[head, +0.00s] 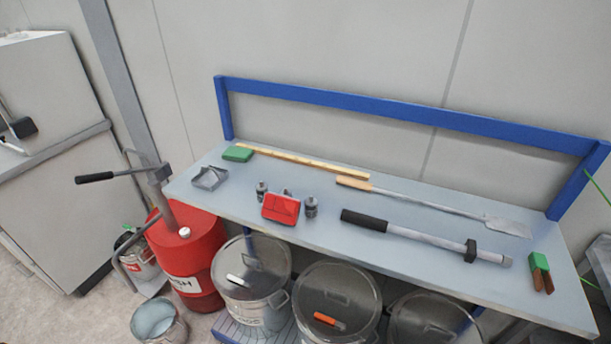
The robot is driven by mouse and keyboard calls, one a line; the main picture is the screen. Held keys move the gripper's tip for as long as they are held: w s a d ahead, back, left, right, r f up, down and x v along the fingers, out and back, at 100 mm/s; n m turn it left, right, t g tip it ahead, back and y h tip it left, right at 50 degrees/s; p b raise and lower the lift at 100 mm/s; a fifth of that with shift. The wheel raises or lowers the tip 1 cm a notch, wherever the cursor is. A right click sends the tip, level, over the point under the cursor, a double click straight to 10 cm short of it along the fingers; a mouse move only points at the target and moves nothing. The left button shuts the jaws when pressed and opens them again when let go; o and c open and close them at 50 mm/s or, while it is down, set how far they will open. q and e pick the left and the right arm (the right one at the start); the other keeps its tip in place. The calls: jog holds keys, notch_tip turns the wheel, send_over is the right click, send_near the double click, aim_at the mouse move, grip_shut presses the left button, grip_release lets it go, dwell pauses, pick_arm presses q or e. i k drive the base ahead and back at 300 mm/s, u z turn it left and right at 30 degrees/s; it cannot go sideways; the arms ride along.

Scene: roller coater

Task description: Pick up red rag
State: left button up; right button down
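The red rag (281,208) is on the front part of the grey-blue table top (340,228), left of the middle. It looks like a folded red cloth with its front edge close to the table's front edge. Small grey cylindrical objects stand close around it, one to its left (262,191) and one to its right (311,207); another shows partly behind it. Neither of my grippers is in the head view.
A tool with a black handle (364,220), a long scraper (437,207) and a wooden stick (310,162) lie on the table. A grey tray (210,178) and green block (237,153) are at left. A red drum (190,262) and lidded metal pots (337,300) stand below.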

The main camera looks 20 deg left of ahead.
aim_at(276, 207)
jog(key=z, duration=1)
jog(key=k, duration=0.6)
jog(key=u, duration=0.1)
